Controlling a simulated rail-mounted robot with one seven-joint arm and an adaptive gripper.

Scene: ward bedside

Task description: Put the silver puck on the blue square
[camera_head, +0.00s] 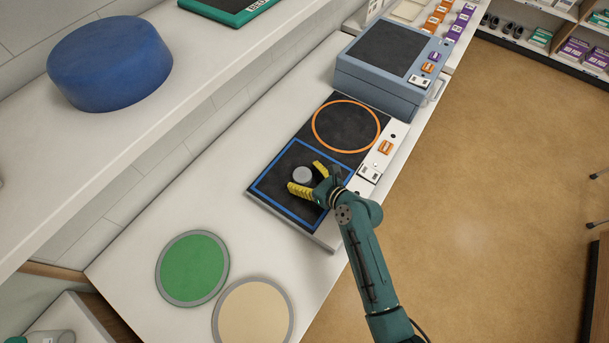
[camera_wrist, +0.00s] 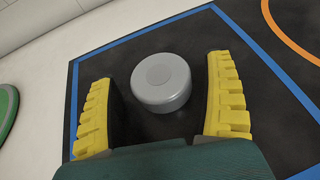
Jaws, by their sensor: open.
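The silver puck (camera_head: 302,175) is a small grey cylinder on the dark panel, inside the blue square (camera_head: 265,178) outline. It also shows in the wrist view (camera_wrist: 161,82), upright and resting on the dark surface, within the blue outline (camera_wrist: 73,105). My gripper (camera_head: 305,179) has yellow fingers and is open. In the wrist view my gripper (camera_wrist: 160,105) has one finger on each side of the puck, with a visible gap on both sides. The puck lies between and slightly beyond the fingertips.
An orange circle (camera_head: 316,128) is on the same panel, beyond the square. A blue-grey box (camera_head: 345,78) stands behind it. A green disc (camera_head: 193,268) and a tan disc (camera_head: 253,315) lie nearer on the white counter. A blue round cushion (camera_head: 110,65) sits on the left shelf.

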